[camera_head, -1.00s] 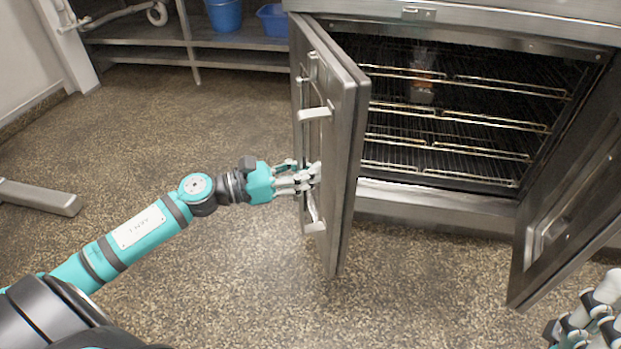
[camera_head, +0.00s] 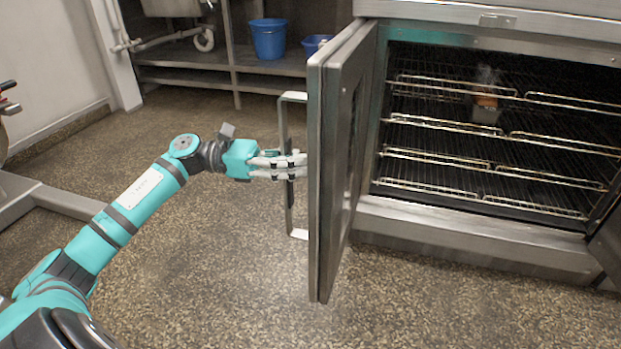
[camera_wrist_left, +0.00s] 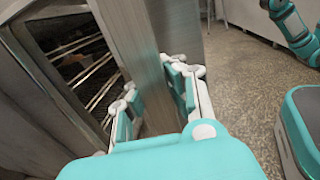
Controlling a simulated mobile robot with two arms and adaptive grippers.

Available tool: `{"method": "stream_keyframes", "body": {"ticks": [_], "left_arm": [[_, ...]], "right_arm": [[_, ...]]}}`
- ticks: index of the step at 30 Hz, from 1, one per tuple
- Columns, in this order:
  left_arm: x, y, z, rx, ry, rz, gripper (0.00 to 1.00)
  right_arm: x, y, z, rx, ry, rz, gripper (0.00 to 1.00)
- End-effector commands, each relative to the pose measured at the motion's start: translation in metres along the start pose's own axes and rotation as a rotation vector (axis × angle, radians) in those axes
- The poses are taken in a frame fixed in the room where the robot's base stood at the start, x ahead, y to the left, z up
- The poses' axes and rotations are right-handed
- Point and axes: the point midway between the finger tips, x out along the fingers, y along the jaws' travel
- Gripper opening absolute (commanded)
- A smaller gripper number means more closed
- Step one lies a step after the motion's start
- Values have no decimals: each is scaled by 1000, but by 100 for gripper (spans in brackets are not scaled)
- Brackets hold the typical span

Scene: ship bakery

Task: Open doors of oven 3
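The oven (camera_head: 480,228) stands at the right in the head view, its chamber uncovered. Its left door (camera_head: 345,170) is swung out towards me and seen nearly edge-on. The door's long bracket handle (camera_head: 290,215) is on its left, outer face. The right door (camera_head: 608,245) shows only as a dark sliver at the right edge, also swung out. My left gripper (camera_head: 285,165) is at the middle of the left door's handle, fingertips close to the door face. In the left wrist view its fingers (camera_wrist_left: 158,95) are spread, with steel behind them; contact with the handle cannot be told. My right gripper is out of view.
Wire racks (camera_head: 450,125) and a small steaming tin (camera_head: 485,110) are inside the oven. Blue buckets (camera_head: 268,38) stand on a metal shelf (camera_head: 215,58) at the back. The floor (camera_head: 220,260) left of and in front of the door is clear.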

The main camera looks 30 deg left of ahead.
Motion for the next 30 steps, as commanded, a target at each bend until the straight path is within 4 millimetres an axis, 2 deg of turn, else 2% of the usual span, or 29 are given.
{"method": "stream_keyframes", "body": {"ticks": [16,27,30], "left_arm": [[-7,-1,0,-1,5,-15,0],[-7,1,0,0,5,-10,47],[-7,1,0,1,4,-8,47]], "right_arm": [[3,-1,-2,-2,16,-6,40],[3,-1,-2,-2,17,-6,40],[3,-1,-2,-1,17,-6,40]]}}
